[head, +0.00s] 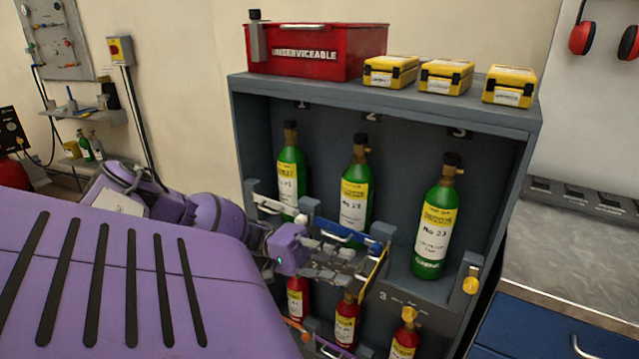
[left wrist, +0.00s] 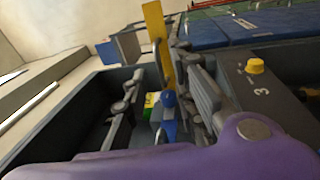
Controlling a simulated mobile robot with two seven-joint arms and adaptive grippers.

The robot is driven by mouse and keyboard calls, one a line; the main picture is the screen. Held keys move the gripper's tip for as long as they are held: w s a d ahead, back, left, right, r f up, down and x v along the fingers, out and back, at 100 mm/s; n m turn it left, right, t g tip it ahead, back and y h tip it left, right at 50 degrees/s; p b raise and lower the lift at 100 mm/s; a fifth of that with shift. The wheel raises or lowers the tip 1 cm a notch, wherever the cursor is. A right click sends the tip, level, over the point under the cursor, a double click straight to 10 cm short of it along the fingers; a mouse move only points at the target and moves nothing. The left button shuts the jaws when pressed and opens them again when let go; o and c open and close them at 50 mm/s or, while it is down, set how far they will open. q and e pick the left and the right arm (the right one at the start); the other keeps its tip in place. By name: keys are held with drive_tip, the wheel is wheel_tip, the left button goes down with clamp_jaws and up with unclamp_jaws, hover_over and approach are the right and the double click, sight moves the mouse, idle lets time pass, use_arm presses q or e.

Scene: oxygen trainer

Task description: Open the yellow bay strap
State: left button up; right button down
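The yellow bay strap (head: 377,266) sticks out toward me from the post between bays 2 and 3, swung away from the front of bay 3. A green bottle (head: 434,225) stands upright in bay 3 with no strap across it. The yellow catch (head: 471,285) is on the right post, apart from the strap. My left gripper (head: 338,263) is just left of the strap. In the left wrist view its fingers are spread apart, and the yellow strap (left wrist: 155,28) shows upright beyond the gap, near the right finger. I cannot tell whether they touch. My right gripper is not in view.
Blue (head: 345,235) and white (head: 268,204) straps cross bays 2 and 1, close to my left arm. Red bottles (head: 346,322) stand below. A red box (head: 315,52) and yellow cases (head: 446,77) sit on the cabinet top (head: 330,92). A counter is at right.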

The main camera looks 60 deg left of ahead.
use_arm(q)
drive_tip(key=v, duration=1)
